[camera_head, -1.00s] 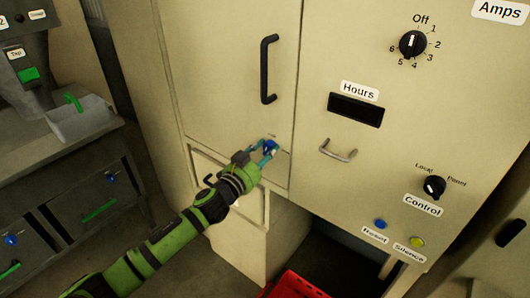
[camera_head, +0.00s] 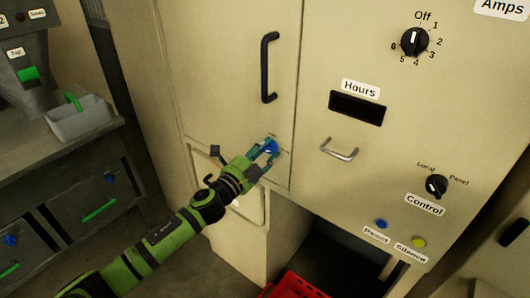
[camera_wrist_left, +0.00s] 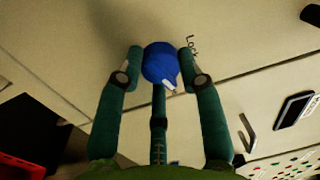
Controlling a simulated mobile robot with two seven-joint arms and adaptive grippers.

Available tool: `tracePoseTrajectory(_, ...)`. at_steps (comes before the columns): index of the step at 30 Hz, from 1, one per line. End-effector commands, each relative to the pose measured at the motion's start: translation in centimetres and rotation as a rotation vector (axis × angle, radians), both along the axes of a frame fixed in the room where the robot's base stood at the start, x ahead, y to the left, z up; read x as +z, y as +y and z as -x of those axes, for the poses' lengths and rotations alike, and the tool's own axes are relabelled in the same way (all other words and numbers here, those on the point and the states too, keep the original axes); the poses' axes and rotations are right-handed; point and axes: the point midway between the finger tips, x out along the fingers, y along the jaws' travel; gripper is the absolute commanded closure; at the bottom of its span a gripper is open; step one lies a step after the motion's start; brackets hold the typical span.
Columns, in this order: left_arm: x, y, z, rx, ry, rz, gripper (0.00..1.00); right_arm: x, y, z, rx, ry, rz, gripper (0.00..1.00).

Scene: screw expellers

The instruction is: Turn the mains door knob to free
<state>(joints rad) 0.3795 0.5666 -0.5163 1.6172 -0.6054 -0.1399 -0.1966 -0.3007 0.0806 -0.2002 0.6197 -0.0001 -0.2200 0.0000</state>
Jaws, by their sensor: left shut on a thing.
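The blue mains door knob (camera_head: 271,147) sits low on the beige cabinet door (camera_head: 235,80), under the black door handle. My left gripper (camera_head: 266,150) is shut on the knob. In the left wrist view, the teal fingers of my left gripper (camera_wrist_left: 161,58) stand on both sides of the round blue knob (camera_wrist_left: 159,62), with a third finger below it. A white pointer mark on the knob points down and to the right there. A label beginning "Lo" (camera_wrist_left: 193,45) shows beside it, partly hidden by a finger. My right gripper is not in view.
The black door handle (camera_head: 268,68) is above the knob. To the right are an Hours display (camera_head: 357,108), a metal handle (camera_head: 339,150) and a Control knob (camera_head: 437,186). A red crate (camera_head: 292,286) is below. A grey machine with drawers (camera_head: 70,195) stands at left.

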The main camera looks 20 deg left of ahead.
Motion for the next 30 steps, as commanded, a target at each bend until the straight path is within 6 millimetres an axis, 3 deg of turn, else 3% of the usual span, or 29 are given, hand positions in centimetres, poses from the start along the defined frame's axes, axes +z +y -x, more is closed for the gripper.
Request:
tracePoseTrajectory(13, 0.08, 0.09, -0.05, 0.001, -0.093, -0.252, 1.0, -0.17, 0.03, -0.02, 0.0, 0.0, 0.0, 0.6)
tracePoseTrajectory(30, 0.1, 0.09, -0.05, 0.001, -0.114, -0.307, 1.0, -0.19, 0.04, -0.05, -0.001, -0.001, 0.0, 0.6)
